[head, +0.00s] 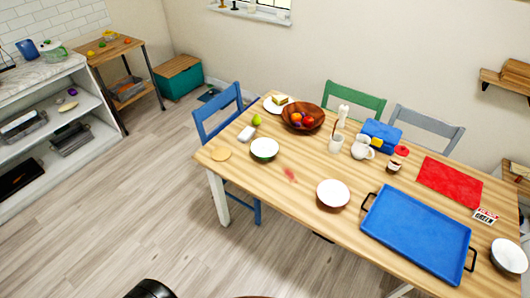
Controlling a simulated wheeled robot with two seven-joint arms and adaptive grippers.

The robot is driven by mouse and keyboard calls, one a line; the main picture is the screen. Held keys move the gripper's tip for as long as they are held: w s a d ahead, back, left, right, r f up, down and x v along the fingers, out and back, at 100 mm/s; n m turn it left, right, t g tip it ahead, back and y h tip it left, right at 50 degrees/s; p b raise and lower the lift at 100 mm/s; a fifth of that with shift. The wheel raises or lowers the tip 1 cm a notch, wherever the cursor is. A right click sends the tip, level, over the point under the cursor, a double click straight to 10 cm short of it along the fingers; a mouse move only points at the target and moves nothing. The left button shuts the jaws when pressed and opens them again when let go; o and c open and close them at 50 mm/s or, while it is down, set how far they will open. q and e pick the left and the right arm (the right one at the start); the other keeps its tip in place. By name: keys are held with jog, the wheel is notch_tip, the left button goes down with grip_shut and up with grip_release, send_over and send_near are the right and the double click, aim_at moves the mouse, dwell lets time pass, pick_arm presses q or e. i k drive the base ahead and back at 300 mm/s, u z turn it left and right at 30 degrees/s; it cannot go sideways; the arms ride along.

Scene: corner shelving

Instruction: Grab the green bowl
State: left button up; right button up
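The green bowl (265,150) stands upright on the wooden dining table, near the table's left end. Its outside is dark green and its inside is pale and looks empty. Neither of my grippers can be made out in the head view. Only a dark rounded part, possibly mine, shows at the bottom edge.
Near the bowl are a tan disc (220,154), a white block (246,134), a green fruit (256,120) and a wooden fruit bowl (303,117). A reddish bowl (333,194) and a blue tray (417,233) lie to the right. A blue chair (219,113) stands behind. The floor at left is clear.

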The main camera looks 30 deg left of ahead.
aim_at(264, 148)
jog(key=u, duration=2.5)
jog(key=i, duration=2.75)
jog(key=z, duration=1.8)
